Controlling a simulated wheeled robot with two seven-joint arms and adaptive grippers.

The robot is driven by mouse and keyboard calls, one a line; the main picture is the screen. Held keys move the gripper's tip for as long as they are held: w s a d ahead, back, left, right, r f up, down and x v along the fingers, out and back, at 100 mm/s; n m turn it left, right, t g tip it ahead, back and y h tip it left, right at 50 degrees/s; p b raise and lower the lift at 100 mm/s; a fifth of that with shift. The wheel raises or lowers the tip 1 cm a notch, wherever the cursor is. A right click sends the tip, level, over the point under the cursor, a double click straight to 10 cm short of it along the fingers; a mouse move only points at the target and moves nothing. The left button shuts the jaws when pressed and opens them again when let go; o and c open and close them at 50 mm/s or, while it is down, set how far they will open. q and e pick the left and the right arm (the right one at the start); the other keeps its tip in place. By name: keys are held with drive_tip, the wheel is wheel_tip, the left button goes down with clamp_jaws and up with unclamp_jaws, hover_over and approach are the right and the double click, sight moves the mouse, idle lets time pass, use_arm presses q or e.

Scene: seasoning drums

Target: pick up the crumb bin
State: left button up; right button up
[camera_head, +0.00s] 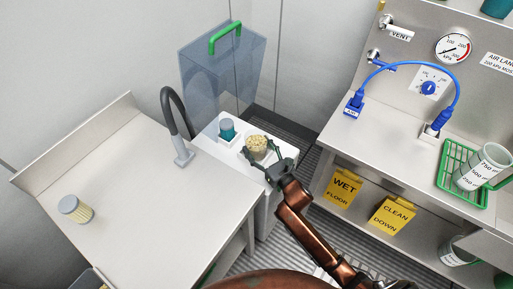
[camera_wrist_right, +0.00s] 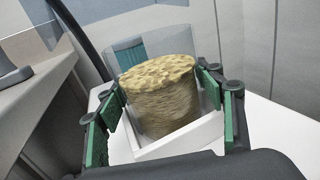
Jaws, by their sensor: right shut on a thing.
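The crumb bin (camera_head: 257,144) is a clear-walled container filled with tan crumbs. In the head view it is at the white stand behind the left table's right end. In the right wrist view the crumb bin (camera_wrist_right: 158,95) shows large, within or just above a white square holder (camera_wrist_right: 185,142); whether its base touches the holder is hidden. My right gripper (camera_head: 260,160) reaches it from the front. Its green-padded fingers (camera_wrist_right: 163,100) are on both sides of the bin, shut on it. My left gripper is not in view.
Behind is a transparent blue box with a green handle (camera_head: 225,37). A grey curved spout (camera_head: 176,110) rises at left. The left table (camera_head: 150,190) is mostly bare, with a crumb-coloured jar (camera_head: 75,209).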

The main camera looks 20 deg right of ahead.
drive_tip(key=c, duration=0.6)
drive_tip(key=shift+r, duration=0.25)
